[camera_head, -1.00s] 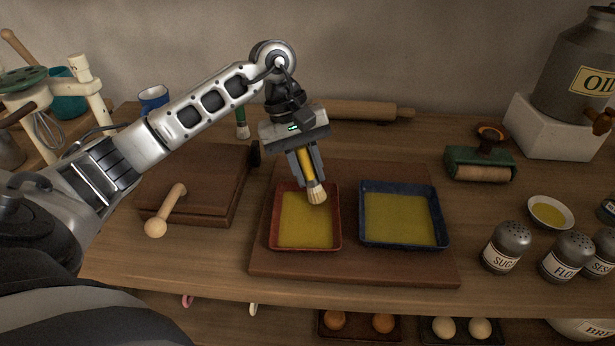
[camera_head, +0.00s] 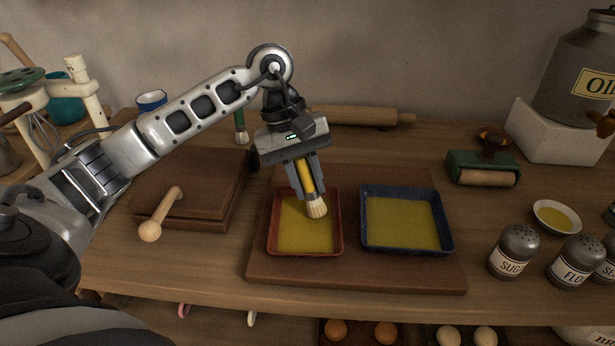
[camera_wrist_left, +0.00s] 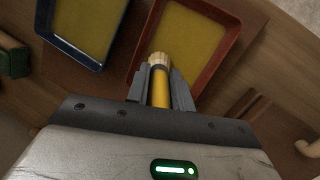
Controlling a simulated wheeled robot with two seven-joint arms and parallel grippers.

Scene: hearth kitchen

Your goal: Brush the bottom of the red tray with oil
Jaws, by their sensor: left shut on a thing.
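The red tray (camera_head: 272,249) stands on a wooden board, its bottom a yellow oily colour. My left gripper (camera_head: 311,190) is shut on a yellow-handled brush (camera_head: 317,207) and holds it bristles down over the tray's upper right part. I cannot tell whether the bristles touch the bottom. In the left wrist view the brush (camera_wrist_left: 159,88) sits between the fingers, with its bristles over the red tray (camera_wrist_left: 205,80). A small bowl of oil (camera_head: 555,216) stands at the right. My right gripper is not in view.
A blue tray (camera_head: 448,225) with a yellow bottom stands right of the red one on the board (camera_head: 350,277). Shakers (camera_head: 514,250) and a green roller (camera_head: 483,168) are at the right. A lidded wooden box (camera_head: 200,190) is at the left, a rolling pin (camera_head: 355,116) behind.

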